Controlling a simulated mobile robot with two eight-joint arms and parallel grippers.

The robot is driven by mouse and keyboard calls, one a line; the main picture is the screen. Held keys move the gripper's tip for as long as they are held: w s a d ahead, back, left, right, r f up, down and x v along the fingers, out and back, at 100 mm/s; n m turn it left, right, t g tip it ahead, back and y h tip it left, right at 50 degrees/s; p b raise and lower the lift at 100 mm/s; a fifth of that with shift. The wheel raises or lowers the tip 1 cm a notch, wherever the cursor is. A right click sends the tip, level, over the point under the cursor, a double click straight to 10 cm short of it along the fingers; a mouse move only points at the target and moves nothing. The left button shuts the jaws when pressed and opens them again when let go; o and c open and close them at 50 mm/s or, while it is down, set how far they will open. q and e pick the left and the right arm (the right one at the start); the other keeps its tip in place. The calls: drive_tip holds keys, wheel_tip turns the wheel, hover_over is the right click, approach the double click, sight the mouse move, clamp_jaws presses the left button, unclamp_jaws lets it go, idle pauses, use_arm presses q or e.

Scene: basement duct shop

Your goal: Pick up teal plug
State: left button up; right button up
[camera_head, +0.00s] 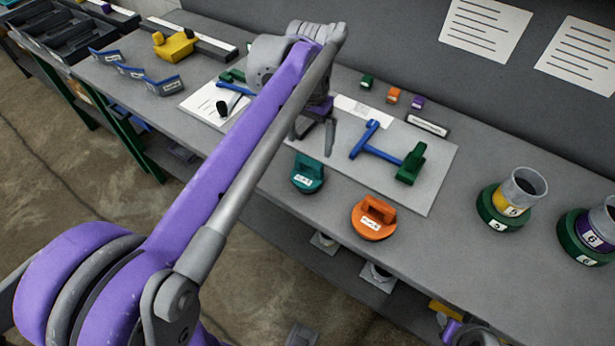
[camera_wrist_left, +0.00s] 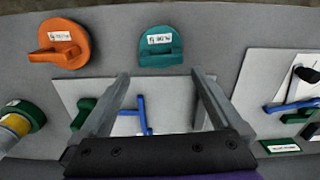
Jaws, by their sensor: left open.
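The teal plug (camera_head: 308,173) is a round disc with a raised grip and a white label. It stands near the front edge of the bench, left of the orange plug (camera_head: 373,217). My left gripper (camera_head: 313,132) is open and empty, behind and above the teal plug in the head view. In the left wrist view, the teal plug (camera_wrist_left: 160,46) lies just beyond the fingertips of the left gripper (camera_wrist_left: 160,75), roughly centred between them and apart from them. The orange plug (camera_wrist_left: 62,43) is to its left there. My right gripper is not in view.
A white board (camera_head: 437,190) with blue and green parts lies behind the plugs. Green-based cups (camera_head: 495,207) stand at the right. Small coloured blocks (camera_head: 393,95) are at the back. A yellow block (camera_head: 175,45) and blue brackets (camera_head: 163,84) are at the left.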

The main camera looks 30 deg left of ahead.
sight(308, 161)
use_arm(q)
wheel_tip(308, 161, down, 8)
drive_tip(key=shift+s+a+f, duration=0.1)
idle(0.4)
clamp_jaws()
idle(0.4)
